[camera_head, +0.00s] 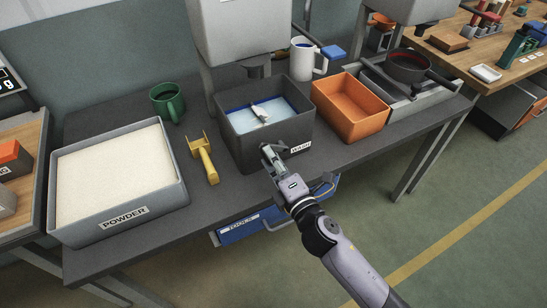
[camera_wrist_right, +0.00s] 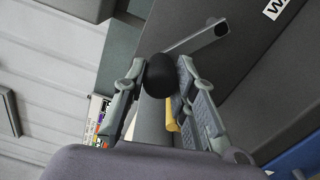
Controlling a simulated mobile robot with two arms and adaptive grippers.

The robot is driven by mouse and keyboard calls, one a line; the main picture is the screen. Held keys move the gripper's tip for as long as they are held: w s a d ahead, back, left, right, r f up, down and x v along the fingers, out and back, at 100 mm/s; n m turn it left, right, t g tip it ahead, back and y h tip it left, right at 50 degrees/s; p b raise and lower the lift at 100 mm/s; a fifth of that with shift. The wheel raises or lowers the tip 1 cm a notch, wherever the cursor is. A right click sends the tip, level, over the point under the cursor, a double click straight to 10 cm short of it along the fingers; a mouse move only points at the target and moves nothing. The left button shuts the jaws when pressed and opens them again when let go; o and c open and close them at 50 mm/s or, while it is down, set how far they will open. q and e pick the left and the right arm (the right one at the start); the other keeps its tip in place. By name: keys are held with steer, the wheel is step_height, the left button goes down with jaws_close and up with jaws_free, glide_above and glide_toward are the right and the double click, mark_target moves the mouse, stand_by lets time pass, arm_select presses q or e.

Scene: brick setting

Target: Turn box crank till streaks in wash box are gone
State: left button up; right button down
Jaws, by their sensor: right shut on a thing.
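The dark grey wash box (camera_head: 237,149) stands on the dark table with a "WASH" label on its front. Inside is a pale blue-white surface (camera_head: 285,115), deeper blue along its far edge, with a small whitish paddle-like piece (camera_head: 260,112) in it. I cannot make out streaks clearly. My right gripper (camera_head: 268,156) is at the box's front wall, shut on the black knob (camera_wrist_right: 160,74) of the crank. The grey crank arm (camera_wrist_right: 197,37) shows beyond the knob in the right wrist view, against the box wall. My left gripper is not in view.
A grey powder tray (camera_head: 170,195) and yellow scoop (camera_head: 205,160) are left of the box, with a green mug (camera_head: 167,101) behind. An orange bin (camera_head: 350,107) stands close on the right. A white jug (camera_head: 302,60) is behind. A blue drawer (camera_head: 240,229) hangs below the table edge.

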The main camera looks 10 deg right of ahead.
steer(key=shift+f, duration=0.1)
steer(key=c, duration=1.3)
jaws_free()
steer(key=shift+s, duration=0.1)
steer(key=v, duration=1.2)
